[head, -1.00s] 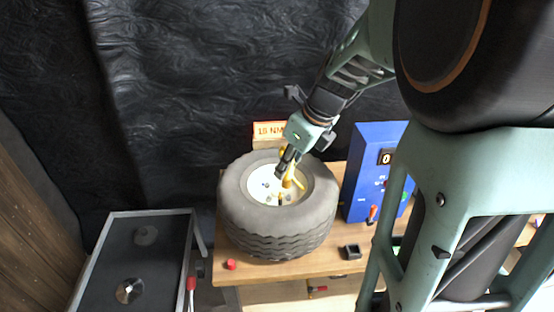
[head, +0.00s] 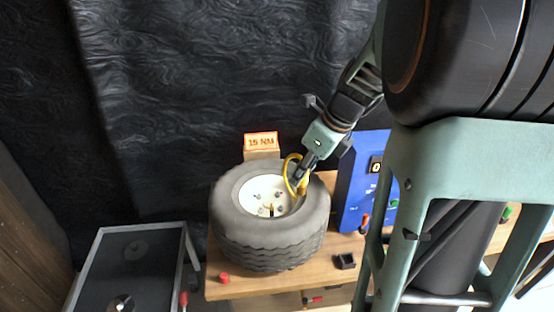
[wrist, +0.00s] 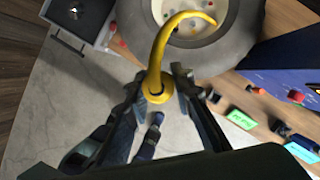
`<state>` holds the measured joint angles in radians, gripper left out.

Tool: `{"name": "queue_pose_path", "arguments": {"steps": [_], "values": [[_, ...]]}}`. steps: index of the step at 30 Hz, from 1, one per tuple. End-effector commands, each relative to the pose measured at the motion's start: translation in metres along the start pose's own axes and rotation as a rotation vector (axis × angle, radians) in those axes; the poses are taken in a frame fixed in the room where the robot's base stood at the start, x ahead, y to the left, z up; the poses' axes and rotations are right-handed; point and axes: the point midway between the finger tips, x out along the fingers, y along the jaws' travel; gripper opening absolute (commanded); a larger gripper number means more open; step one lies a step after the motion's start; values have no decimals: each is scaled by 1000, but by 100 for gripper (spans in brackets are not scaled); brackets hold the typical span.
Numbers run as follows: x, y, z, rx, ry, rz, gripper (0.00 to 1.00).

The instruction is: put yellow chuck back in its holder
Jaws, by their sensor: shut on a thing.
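The yellow chuck (wrist: 157,88) is between the fingers of my gripper (wrist: 158,76) in the wrist view, with a curved yellow line running up from it over the wheel. In the head view my gripper (head: 300,179) is shut on it above the right side of the wheel's rim, and the yellow curve (head: 288,172) shows beside the fingers. The wheel (head: 265,243) lies flat on the wooden bench, its white hub (head: 262,192) with several studs facing up. I cannot tell for sure which thing is the holder; a small black open block (head: 346,261) sits on the bench.
A blue box (head: 372,190) with a display and knobs stands right of the wheel. An orange "15 NM" sign (head: 262,143) stands behind it. A red cap (head: 223,277) lies at the bench's front left. A grey-framed dark cart top (head: 125,265) is at left.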

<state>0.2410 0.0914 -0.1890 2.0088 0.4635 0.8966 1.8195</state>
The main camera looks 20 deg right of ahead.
Motion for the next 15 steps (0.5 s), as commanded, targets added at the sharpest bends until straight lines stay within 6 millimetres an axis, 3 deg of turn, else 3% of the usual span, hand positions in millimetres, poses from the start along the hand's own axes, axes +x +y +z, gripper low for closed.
{"name": "queue_pose_path", "arguments": {"steps": [15], "values": [[-13,-41,-31,3,0,-1,0]]}}
